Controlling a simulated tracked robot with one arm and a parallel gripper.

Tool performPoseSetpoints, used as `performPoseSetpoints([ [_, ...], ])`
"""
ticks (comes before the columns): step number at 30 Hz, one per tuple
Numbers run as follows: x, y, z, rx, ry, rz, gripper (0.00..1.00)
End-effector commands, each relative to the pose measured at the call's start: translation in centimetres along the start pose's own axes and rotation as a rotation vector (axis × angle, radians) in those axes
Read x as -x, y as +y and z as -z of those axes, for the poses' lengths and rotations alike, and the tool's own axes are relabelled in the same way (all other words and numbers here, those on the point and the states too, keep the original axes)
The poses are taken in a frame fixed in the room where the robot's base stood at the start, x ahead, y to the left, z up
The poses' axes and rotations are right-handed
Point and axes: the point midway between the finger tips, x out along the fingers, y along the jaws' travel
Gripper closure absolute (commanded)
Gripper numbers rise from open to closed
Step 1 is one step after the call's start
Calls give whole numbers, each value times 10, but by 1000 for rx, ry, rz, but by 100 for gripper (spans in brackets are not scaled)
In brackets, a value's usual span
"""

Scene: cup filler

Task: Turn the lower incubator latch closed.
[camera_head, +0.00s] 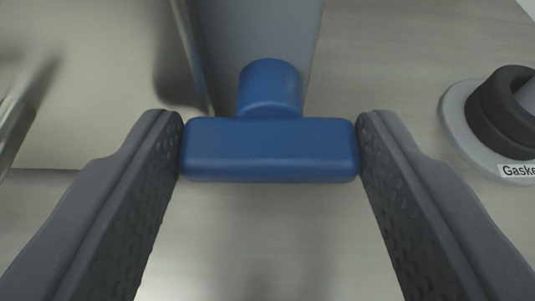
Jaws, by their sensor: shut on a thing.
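The blue latch (270,150) is in the middle of the head camera view. Its wide bar lies level across the picture, and a short round stem (269,88) joins it at the top to a grey mount. My gripper (270,149) is shut on the bar, with one dark textured finger against its left end and the other against its right end. The mount (258,35) runs up out of view behind the stem.
A metallic panel (90,90) with an upright edge is at the left, and part of a metal bar shows at the far left edge. A black ring on a grey disc (458,108), with a partly cut-off label reading "Gaske", is at the right. The pale surface below the latch is bare.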

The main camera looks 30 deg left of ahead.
Motion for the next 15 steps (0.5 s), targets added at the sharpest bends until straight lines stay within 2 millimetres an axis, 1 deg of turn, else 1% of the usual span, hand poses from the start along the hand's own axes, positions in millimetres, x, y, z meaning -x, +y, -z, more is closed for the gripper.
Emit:
performPoseSetpoints([
  [1, 0, 4, -1, 3, -2, -6, 70],
  [9, 0, 4, -1, 3, -4, -7, 70],
  [10, 0, 4, -1, 3, -4, -7, 42],
  [12, 0, 4, -1, 3, -4, -7, 25],
  [15, 0, 2, 0, 3, -3, -5, 25],
])
